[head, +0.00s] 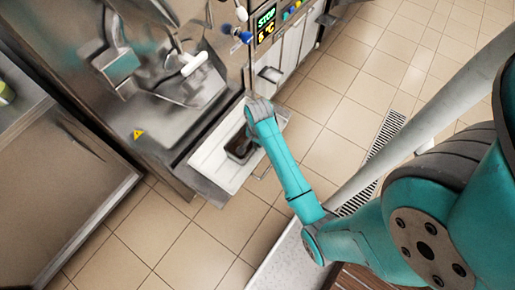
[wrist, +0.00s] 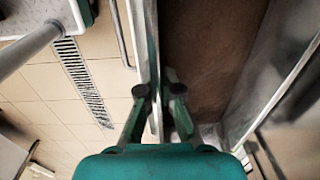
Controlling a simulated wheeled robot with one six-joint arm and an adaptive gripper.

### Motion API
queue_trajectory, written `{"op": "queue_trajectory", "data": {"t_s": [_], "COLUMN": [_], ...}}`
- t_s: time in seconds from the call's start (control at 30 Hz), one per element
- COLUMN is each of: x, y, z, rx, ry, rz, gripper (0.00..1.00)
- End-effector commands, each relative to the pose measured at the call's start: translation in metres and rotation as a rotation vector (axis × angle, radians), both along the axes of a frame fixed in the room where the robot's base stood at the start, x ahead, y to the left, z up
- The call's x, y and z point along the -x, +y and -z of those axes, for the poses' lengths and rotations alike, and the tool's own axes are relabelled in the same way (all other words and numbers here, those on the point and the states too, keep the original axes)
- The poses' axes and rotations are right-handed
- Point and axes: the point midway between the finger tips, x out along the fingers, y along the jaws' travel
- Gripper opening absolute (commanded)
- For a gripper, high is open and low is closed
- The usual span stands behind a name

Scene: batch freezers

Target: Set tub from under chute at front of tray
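The tub (head: 238,157) holds dark brown contents and sits on the white tray (head: 208,160) below the freezer's chute (head: 190,92). My forearm reaches down from the right and hides part of the tub and tray. In the head view my gripper's fingertips are not clear. In the wrist view my gripper (wrist: 159,91) is open, with its fingers on either side of the tub's near wall. The brown contents (wrist: 208,50) fill the view right of that wall. A gap shows beside the right finger, and I cannot tell whether the left finger touches.
The freezer front (head: 75,45) stands behind the tray, with a display (head: 265,25) to its right. A steel cabinet (head: 60,190) stands at the left. A floor drain (head: 385,130) and a pale post (head: 420,115) are at the right. Tiled floor is clear in front.

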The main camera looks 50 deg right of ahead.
Motion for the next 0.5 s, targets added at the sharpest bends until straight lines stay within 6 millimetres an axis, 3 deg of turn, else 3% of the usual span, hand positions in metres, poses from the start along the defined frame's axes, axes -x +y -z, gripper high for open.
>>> {"op": "queue_trajectory", "data": {"t_s": [0.23, 0.5], "x": [0.000, 0.000], "y": [0.000, 0.000], "z": [0.030, 0.032], "rx": [-0.001, 0.001], "ry": [0.001, -0.002], "rz": [0.000, 0.000], "gripper": [0.00, 0.00]}}
